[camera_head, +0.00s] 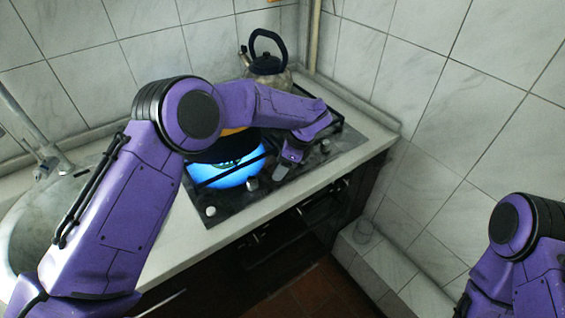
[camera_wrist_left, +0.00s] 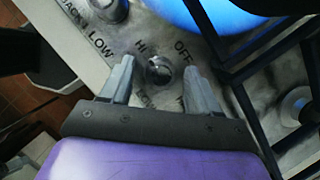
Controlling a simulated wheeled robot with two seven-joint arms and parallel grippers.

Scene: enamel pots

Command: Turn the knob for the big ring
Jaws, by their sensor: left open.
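My left gripper (camera_head: 291,157) is over the front strip of the dark stove (camera_head: 226,211). In the left wrist view my left gripper (camera_wrist_left: 157,67) is open, its two grey fingers on either side of a small round metal knob (camera_wrist_left: 158,71). I cannot tell whether the fingers touch it. Printed words around the knob include LOW, HI and OFF. Another knob (camera_wrist_left: 106,6) shows at the top left of that view. In the head view more knobs (camera_head: 252,184) line the stove front, one pale knob (camera_head: 211,211) at its near corner. My right gripper is out of view.
A bright blue rounded thing (camera_head: 230,174), apparently a pot, is on the stove, partly behind my left arm. A kettle (camera_head: 268,74) with a black handle stands at the back. Dark grate bars (camera_wrist_left: 240,75) lie right of the fingers. A sink (camera_head: 32,228) is at left.

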